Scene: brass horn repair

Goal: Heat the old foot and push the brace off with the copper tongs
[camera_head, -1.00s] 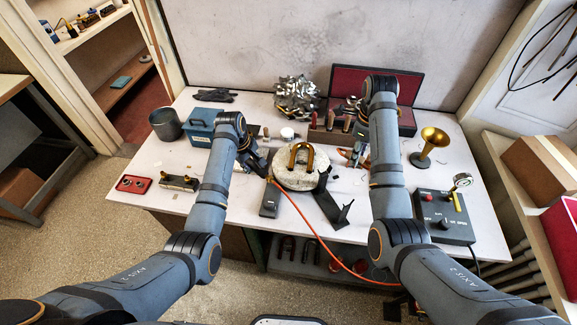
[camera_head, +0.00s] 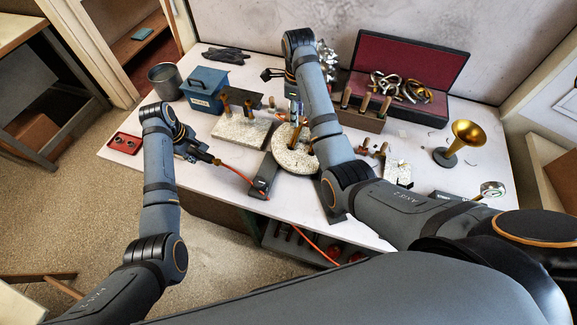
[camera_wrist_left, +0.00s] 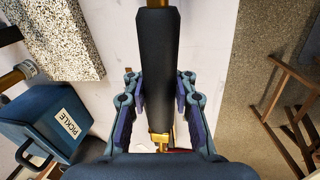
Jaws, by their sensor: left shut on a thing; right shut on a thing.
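My left gripper (camera_head: 190,150) is shut on a black cylindrical handpiece (camera_wrist_left: 158,65) with a brass end; the handpiece lies between its fingers in the left wrist view. An orange hose (camera_head: 232,172) leads away from it. My right gripper (camera_head: 296,100) is above the round pale speckled disc (camera_head: 285,158), pointing down. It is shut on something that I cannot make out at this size. Brass parts on the disc are largely hidden by my right forearm. I cannot pick out the old foot, the brace or the copper tongs for certain.
A speckled block (camera_head: 236,136) with a dark plate and brass pieces stands left of the disc. Behind it is a blue pickle box (camera_head: 204,90). A black box (camera_head: 262,180) is at the front. A tool rack (camera_head: 362,118), red-lined case (camera_head: 405,60) and brass bell (camera_head: 466,136) stand to the right.

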